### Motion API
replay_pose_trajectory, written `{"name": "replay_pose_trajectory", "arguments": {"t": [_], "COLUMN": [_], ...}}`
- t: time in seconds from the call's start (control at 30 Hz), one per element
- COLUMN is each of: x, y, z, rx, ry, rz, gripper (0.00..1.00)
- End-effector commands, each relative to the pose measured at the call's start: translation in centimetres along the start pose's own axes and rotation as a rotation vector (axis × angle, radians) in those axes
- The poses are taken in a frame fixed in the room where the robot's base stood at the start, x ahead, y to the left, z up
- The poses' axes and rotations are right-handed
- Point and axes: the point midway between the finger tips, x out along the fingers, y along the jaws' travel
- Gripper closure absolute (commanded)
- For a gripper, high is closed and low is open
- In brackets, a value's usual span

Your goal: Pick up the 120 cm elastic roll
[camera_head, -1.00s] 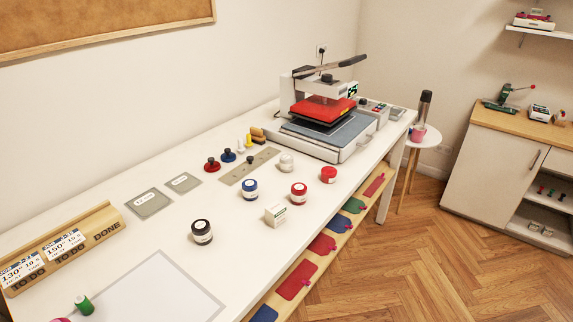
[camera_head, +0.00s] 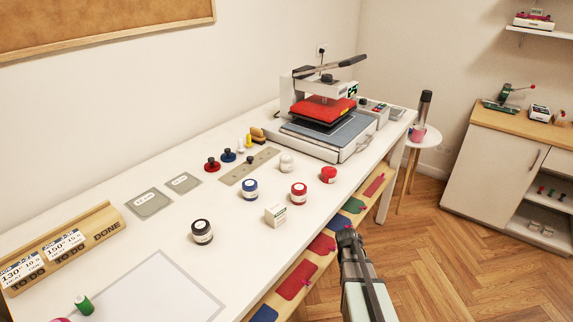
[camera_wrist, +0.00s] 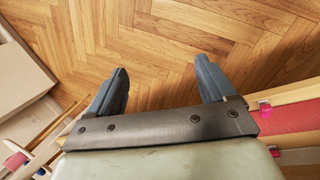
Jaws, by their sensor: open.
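Several small round labelled items stand on the white worktable (camera_head: 120,270) in the head view: a black one (camera_head: 202,232), a blue one (camera_head: 250,189), a red one (camera_head: 299,193), another red one (camera_head: 328,174) and a white one (camera_head: 286,162). Their labels are too small to read, so I cannot tell which, if any, is the 120 cm elastic roll. My gripper (camera_head: 348,236) is beyond the table's right front edge, apart from these items. In the wrist view my gripper (camera_wrist: 162,82) is open and empty, with only floor between its fingers.
A heat press (camera_head: 320,105) stands at the table's far end. A small white box (camera_head: 275,213) sits near the front edge. A lower wooden shelf (camera_head: 265,298) with coloured pieces runs along that edge. A round side table (camera_head: 425,135) stands behind; the floor (camera_head: 450,265) is clear.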

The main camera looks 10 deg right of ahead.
Motion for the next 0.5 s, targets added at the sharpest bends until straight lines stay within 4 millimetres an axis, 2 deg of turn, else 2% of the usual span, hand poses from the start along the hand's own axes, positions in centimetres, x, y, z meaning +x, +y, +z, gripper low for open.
{"name": "replay_pose_trajectory", "arguments": {"t": [0.03, 0.2, 0.5], "x": [-1.2, -5.1, -13.5], "y": [2.2, 8.6, 19.7], "z": [-0.9, -2.4, -3.5], "rx": [-0.006, -0.04, -0.092], "ry": [0.015, 0.05, 0.083], "rz": [0.028, 0.119, 0.284], "gripper": [0.17, 0.17, 0.17]}}
